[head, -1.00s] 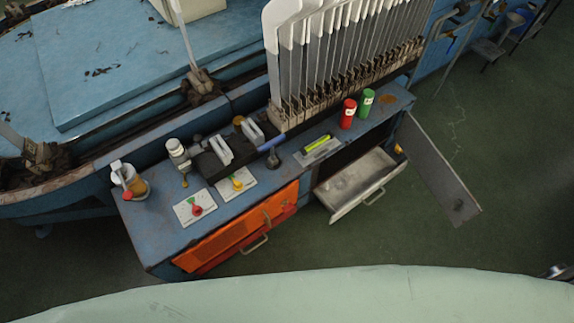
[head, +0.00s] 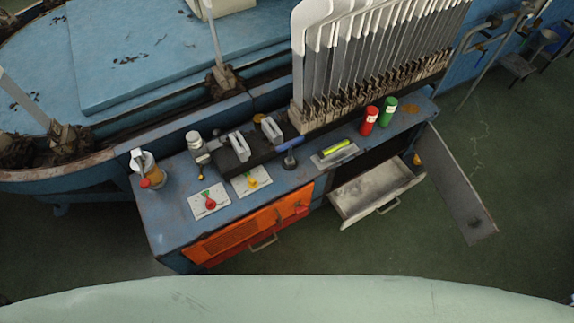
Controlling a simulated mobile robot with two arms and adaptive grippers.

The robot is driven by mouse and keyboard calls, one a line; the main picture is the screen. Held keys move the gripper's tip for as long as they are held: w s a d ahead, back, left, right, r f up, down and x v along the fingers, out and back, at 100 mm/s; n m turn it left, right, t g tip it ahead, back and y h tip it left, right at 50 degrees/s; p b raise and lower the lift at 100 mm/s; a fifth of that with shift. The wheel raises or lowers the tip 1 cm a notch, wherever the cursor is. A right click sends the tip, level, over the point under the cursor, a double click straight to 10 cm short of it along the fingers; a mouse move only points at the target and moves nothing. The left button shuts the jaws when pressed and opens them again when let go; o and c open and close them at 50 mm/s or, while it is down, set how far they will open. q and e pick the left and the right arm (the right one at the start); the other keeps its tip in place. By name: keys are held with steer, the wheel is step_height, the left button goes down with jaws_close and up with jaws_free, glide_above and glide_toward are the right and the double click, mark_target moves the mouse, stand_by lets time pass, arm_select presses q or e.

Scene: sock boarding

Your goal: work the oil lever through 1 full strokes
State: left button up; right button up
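A small lubricator with an amber oil reservoir (head: 150,170), a grey top and a red knob (head: 145,183) stands at the left end of the blue bench. Its oil lever is too small to make out clearly. A blue handle (head: 290,143) lies above a dark round-based post (head: 290,161) near the middle of the bench; I cannot tell whether it is a lever. Neither of my grippers is clearly in view, and nothing is touching the lubricator.
The blue bench (head: 178,222) carries a red-lever plate (head: 209,202), a yellow-lever plate (head: 251,181), a red can (head: 369,121) and a green can (head: 388,112). An open drawer (head: 376,190) and an open door (head: 462,190) stick out in front at the right. Upright boards (head: 375,60) stand behind.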

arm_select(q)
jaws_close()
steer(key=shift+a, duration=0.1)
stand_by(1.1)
